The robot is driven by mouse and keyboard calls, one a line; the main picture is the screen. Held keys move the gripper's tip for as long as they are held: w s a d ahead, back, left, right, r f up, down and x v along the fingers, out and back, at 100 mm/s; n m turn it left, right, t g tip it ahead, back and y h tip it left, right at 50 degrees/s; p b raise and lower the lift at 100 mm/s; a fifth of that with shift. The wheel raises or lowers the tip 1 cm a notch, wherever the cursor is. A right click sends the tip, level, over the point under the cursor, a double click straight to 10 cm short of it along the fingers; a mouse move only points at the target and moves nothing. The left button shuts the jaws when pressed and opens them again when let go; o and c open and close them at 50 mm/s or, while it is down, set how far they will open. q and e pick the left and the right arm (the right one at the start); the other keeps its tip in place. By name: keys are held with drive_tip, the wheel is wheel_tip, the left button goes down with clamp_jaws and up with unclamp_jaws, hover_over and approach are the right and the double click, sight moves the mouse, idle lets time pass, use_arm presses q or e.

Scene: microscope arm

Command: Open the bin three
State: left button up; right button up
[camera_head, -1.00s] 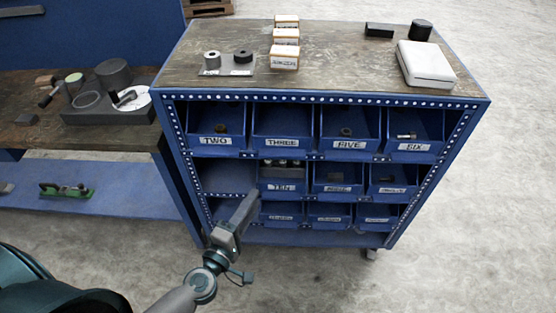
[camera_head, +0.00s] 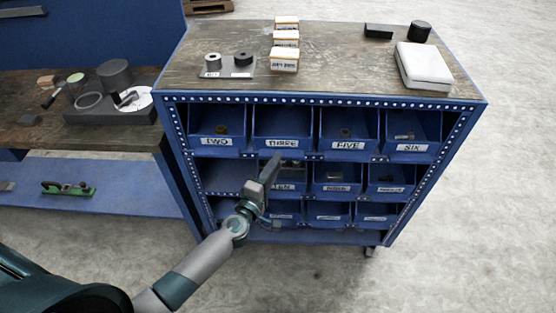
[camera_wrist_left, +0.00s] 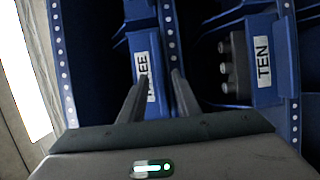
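Bin three (camera_head: 282,122) is a blue open-topped bin with a white THREE label, in the top row of the blue cabinet, level with its neighbours. In the left wrist view its label (camera_wrist_left: 150,62) shows sideways, partly hidden by a finger. My left gripper (camera_head: 275,160) is just below and in front of bin three's label, over the bin marked TEN. Whether a fingertip touches the bin front I cannot tell. My right gripper is not in view.
Bin two (camera_head: 216,125) and bin five (camera_head: 347,125) flank bin three. Bin ten (camera_wrist_left: 265,60) is below, holding dark cylinders. An empty slot (camera_head: 225,178) is left of it. Floor to the right is clear.

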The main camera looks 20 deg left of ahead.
use_arm(q)
drive_tip(key=shift+w+d, duration=0.1)
drive_tip(key=shift+w, duration=0.95)
drive_tip(key=shift+c, duration=0.6)
clamp_jaws()
drive_tip(key=s+d+p, duration=0.1)
drive_tip(key=s+d, duration=0.1)
drive_tip(key=s, duration=0.6)
drive_tip(key=s+d, duration=0.2)
drive_tip(key=s, duration=0.5)
drive_tip(key=shift+s+d+p, duration=0.25)
drive_tip(key=shift+s+p, duration=0.1)
drive_tip(key=shift+p, duration=0.05)
drive_tip(key=shift+o, duration=0.6)
unclamp_jaws()
